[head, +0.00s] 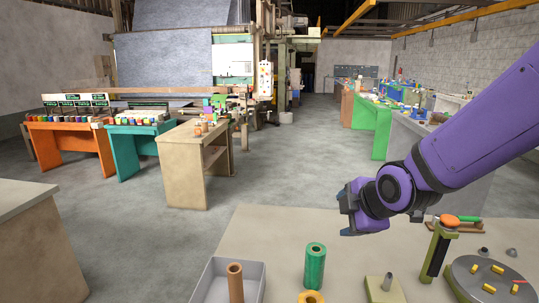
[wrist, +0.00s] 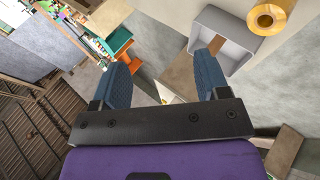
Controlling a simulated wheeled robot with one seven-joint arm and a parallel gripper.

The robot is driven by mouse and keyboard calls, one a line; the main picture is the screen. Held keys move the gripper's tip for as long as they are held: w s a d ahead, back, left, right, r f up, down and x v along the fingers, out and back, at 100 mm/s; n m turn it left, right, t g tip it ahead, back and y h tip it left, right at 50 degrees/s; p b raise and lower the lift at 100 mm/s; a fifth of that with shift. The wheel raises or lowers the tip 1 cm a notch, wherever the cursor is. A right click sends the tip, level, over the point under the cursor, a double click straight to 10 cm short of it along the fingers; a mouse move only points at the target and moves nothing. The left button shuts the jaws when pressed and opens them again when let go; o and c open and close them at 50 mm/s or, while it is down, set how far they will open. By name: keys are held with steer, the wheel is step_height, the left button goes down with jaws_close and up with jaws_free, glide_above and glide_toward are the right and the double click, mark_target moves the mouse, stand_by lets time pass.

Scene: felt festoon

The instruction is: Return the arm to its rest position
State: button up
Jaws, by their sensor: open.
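My purple arm reaches in from the right in the head view and ends in my gripper (head: 362,222) above the near table's far part. In the wrist view my gripper (wrist: 166,78) shows two blue fingers set wide apart with nothing between them. The gripper is clear of the objects on the table.
The near table (head: 260,235) holds a grey tray (head: 210,282) with a brown tube (head: 235,284), a green spool (head: 315,266), a yellow ring (head: 311,297), a small block with a peg (head: 384,289) and a dark round plate (head: 490,283). Other benches stand farther back.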

steer(key=s+d+r+m+g+h, duration=0.1)
steer(key=s+d+r+m, duration=0.5)
steer(key=s+m, duration=0.3)
steer(key=s+d+r+m+g+h, duration=0.2)
steer(key=s+d+r+m, duration=0.4)
steer(key=s+m, duration=0.4)
steer(key=shift+s+d, duration=0.4)
steer(key=shift+d, duration=0.5)
